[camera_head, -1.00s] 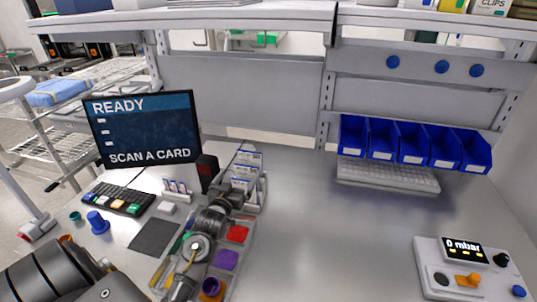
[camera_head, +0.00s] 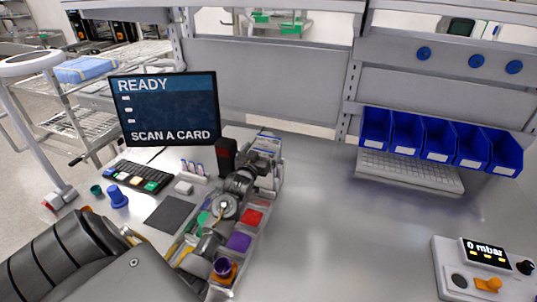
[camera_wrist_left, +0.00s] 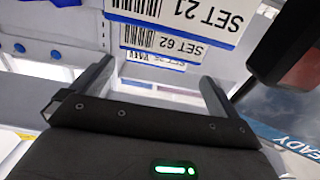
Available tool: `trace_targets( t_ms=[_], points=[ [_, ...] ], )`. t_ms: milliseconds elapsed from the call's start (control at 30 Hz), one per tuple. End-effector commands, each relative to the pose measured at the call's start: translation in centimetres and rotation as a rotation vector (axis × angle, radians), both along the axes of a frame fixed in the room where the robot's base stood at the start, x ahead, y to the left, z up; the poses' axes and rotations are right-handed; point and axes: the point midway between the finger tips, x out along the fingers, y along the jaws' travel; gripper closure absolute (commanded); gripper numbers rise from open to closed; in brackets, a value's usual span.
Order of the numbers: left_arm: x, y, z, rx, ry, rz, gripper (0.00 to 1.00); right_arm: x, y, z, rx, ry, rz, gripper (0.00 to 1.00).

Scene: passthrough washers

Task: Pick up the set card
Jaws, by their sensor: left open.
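The set cards (camera_head: 266,143), white with blue edges, stand in a rack behind the parts tray. In the left wrist view, a card marked SET 21 (camera_wrist_left: 180,12) is nearest, with a SET 62 card (camera_wrist_left: 165,40) and another partly hidden card (camera_wrist_left: 150,62) behind it. My left gripper (camera_head: 266,172) is at the front of the rack, close to the cards. Its two fingers (camera_wrist_left: 157,78) are apart, with nothing clearly held between them. The fingers partly cover the rack in the head view. My right gripper is out of view.
A dark scanner-like block (camera_head: 226,157) stands just left of the rack. A monitor (camera_head: 165,108) reads READY, SCAN A CARD. The parts tray (camera_head: 226,290) lies under my left wrist. A keypad (camera_head: 138,176) and dark mat (camera_head: 170,214) are left.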

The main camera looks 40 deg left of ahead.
Motion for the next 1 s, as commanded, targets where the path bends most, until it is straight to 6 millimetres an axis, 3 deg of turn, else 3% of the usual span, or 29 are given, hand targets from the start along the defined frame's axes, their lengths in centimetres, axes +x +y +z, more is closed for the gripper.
trace_targets(
  t_ms=[100,267,600,900,1000],
  points=[
    [1.8,0.5,-0.3,0.000,-0.004,0.000,0.00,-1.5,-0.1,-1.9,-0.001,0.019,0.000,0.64],
    [3.8,1.2,-0.1,0.001,-0.002,0.000,0.00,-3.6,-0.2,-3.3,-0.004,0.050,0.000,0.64],
    [4.5,1.4,0.3,0.000,-0.001,0.000,0.01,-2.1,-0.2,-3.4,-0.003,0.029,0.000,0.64],
    [4.5,1.4,0.2,0.000,0.000,0.000,0.41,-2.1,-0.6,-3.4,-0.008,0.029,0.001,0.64],
    [4.4,1.4,0.2,0.000,0.000,0.000,0.44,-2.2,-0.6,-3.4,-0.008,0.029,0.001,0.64]
  ],
)
